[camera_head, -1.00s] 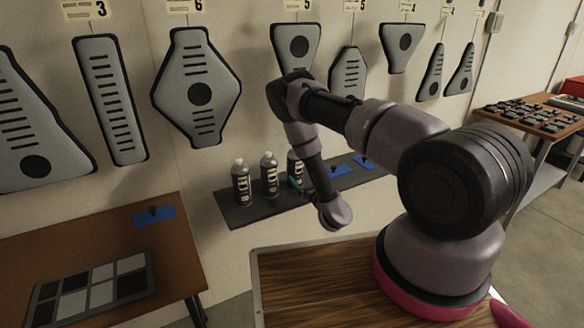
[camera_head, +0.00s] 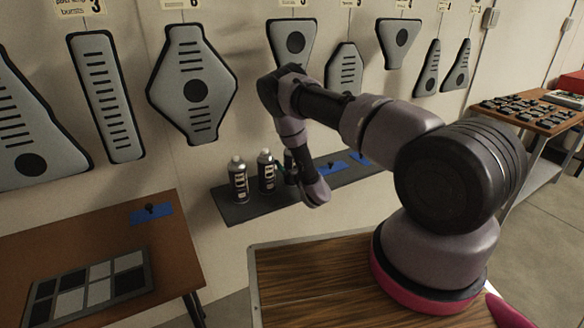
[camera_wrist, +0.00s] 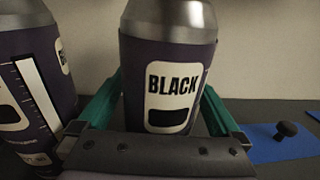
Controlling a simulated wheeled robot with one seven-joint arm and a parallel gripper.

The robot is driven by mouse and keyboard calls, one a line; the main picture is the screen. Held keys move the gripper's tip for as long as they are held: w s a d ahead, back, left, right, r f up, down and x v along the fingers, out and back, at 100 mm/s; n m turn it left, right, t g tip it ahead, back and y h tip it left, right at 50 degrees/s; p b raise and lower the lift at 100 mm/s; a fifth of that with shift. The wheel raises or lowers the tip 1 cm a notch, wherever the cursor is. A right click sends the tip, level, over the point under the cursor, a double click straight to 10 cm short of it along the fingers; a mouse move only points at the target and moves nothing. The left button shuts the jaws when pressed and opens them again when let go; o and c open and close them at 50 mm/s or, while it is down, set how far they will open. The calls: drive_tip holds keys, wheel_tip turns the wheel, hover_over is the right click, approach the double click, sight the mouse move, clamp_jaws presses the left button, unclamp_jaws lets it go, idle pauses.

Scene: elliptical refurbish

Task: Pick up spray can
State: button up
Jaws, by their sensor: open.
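A spray can (camera_wrist: 168,55) with a silver top, dark purple body and a white "BLACK" label stands upright in the wrist view. My gripper (camera_wrist: 160,92) is open, its two teal fingers on either side of this can's lower body. I cannot tell whether either finger touches it. In the head view the rightmost can (camera_head: 289,166) is mostly hidden by my arm, and the gripper is largely hidden there too. Two more upright cans, the left one (camera_head: 239,181) and the middle one (camera_head: 266,172), stand on the dark shelf (camera_head: 262,207).
Another can (camera_wrist: 25,90) stands close on the left in the wrist view. To the right, a blue patch (camera_wrist: 280,148) with a black knob (camera_wrist: 286,129) lies on the shelf. A wooden table (camera_head: 190,235) stands at left; grey panels (camera_head: 192,85) hang on the wall behind.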

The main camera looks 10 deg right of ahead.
drive_tip(key=c, duration=1.3)
drive_tip(key=shift+c, duration=0.4)
drive_tip(key=shift+r, duration=0.2)
drive_tip(key=shift+r, duration=0.2)
drive_tip(key=r+v, duration=0.2)
drive_tip(key=v, duration=1.6)
drive_tip(key=shift+r, duration=0.4)
